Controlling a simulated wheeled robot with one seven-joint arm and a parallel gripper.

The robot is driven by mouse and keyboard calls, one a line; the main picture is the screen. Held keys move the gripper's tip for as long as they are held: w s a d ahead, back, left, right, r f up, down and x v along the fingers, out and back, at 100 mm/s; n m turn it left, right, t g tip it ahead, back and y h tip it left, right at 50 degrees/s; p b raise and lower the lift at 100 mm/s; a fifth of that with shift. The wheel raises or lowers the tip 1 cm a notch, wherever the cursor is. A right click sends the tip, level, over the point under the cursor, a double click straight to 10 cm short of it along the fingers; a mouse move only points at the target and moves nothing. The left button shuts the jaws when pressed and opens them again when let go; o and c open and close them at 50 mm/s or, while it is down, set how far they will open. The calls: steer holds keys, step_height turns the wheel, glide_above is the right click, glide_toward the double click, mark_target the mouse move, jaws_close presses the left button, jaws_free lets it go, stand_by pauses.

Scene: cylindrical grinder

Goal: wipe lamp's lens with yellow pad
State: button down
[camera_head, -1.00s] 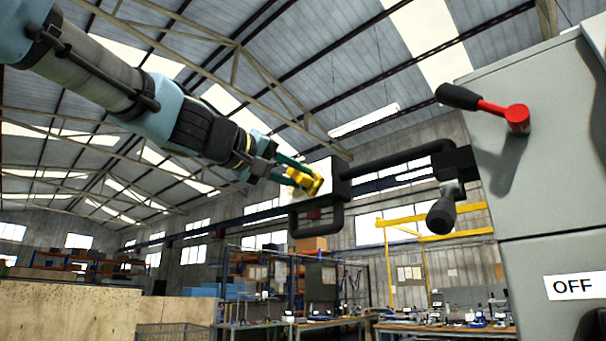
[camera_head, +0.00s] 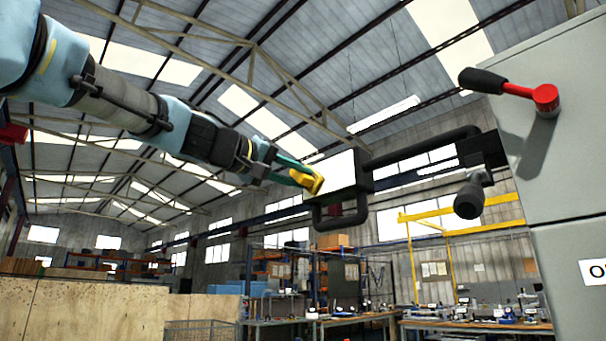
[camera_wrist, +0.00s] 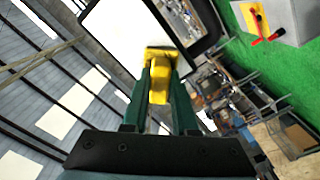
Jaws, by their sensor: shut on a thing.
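The lamp is a black box with a bright white lens (camera_head: 335,172) on its left-facing side, carried on a black arm from the grey machine. The lens also shows in the wrist view (camera_wrist: 115,35), framed in black. My gripper (camera_head: 297,175) is shut on the yellow pad (camera_head: 313,181). In the wrist view the green fingers of my gripper (camera_wrist: 160,85) grip the yellow pad (camera_wrist: 160,68), which overlaps the lens's lower right edge. The pad is at or very near the lens; contact cannot be told for sure. The pad's front face is hidden.
A black handle loop (camera_head: 342,218) hangs below the lamp. The grey machine cabinet (camera_head: 570,160) stands at right, with a red-and-black lever (camera_head: 510,88) and a black knob (camera_head: 469,201). A plywood panel (camera_head: 90,310) is at lower left. Workbenches lie far behind.

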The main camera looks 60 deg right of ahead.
steer(key=shift+w+d, duration=0.2)
steer(key=shift+w, duration=0.35)
steer(key=shift+w+d, duration=0.15)
steer(key=shift+w, duration=0.35)
steer(key=shift+s+r, duration=0.1)
steer(key=shift+s+a+b, duration=0.3)
steer(key=shift+s+b, duration=0.1)
steer(key=shift+s, duration=0.55)
steer(key=shift+s+a+b, duration=0.25)
steer(key=shift+s+b, duration=0.15)
steer(key=shift+s, duration=0.55)
steer(key=shift+s+a+b, duration=0.25)
steer(key=shift+s+a, duration=0.15)
steer(key=shift+s, duration=0.85)
steer(key=shift+s+a+b, duration=0.25)
steer(key=shift+s+a, duration=0.2)
steer(key=shift+s, duration=0.85)
steer(key=shift+s+a+b, duration=0.25)
steer(key=shift+s+a, duration=0.15)
steer(key=shift+s, duration=0.85)
steer(key=shift+w, duration=0.15)
